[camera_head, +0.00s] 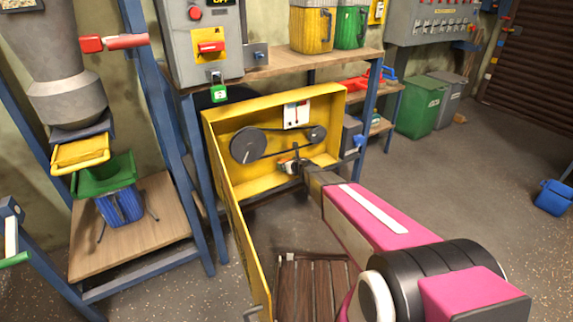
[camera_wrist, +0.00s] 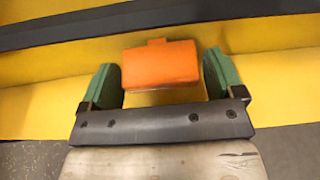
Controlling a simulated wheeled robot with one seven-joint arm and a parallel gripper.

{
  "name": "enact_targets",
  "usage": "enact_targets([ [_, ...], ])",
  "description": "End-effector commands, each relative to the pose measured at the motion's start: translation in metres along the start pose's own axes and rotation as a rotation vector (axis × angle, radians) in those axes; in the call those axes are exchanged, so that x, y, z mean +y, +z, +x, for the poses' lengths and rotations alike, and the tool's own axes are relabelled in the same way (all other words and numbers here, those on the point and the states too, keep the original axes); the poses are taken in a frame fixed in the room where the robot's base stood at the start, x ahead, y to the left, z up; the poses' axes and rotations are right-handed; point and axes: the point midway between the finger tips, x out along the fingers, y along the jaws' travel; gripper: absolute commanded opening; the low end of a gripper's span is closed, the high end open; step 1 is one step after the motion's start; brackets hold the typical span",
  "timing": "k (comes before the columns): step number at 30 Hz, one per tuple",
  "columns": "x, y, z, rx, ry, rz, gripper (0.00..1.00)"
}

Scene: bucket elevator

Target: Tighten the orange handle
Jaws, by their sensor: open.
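The orange handle (camera_wrist: 160,66) shows in the wrist view as a small block with a short tab on top. It stands in front of the yellow housing wall. My gripper (camera_wrist: 163,78) is open, with one green finger on each side of the handle. A narrow gap shows on the left finger's side and on the right finger's side. In the head view my gripper (camera_head: 290,167) reaches into the open yellow housing (camera_head: 222,122), under the belt. The handle is mostly hidden by my gripper there.
Inside the housing, a black belt runs between a large pulley (camera_head: 247,145) and a small pulley (camera_head: 317,134) above my gripper. The housing's yellow door (camera_head: 241,245) stands open to the left of my arm. A wooden pallet (camera_head: 312,285) lies on the floor below.

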Motion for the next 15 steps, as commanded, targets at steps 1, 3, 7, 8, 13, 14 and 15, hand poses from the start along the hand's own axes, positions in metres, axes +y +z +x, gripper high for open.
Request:
enact_targets([
  [1, 0.001, 0.0, -0.01, 0.0, -0.001, 0.0, 0.87],
  [3, 0.001, 0.0, -0.022, 0.0, -0.001, 0.0, 0.87],
  [7, 0.002, 0.0, -0.047, 0.0, 0.0, 0.0, 0.87],
  [8, 0.002, 0.0, -0.052, 0.0, 0.0, 0.0, 0.87],
  [13, 0.001, 0.0, -0.082, 0.0, -0.001, 0.0, 0.87],
  [14, 0.001, 0.0, -0.086, 0.0, -0.001, 0.0, 0.87],
  [15, 0.001, 0.0, -0.09, 0.0, -0.001, -0.001, 0.87],
])
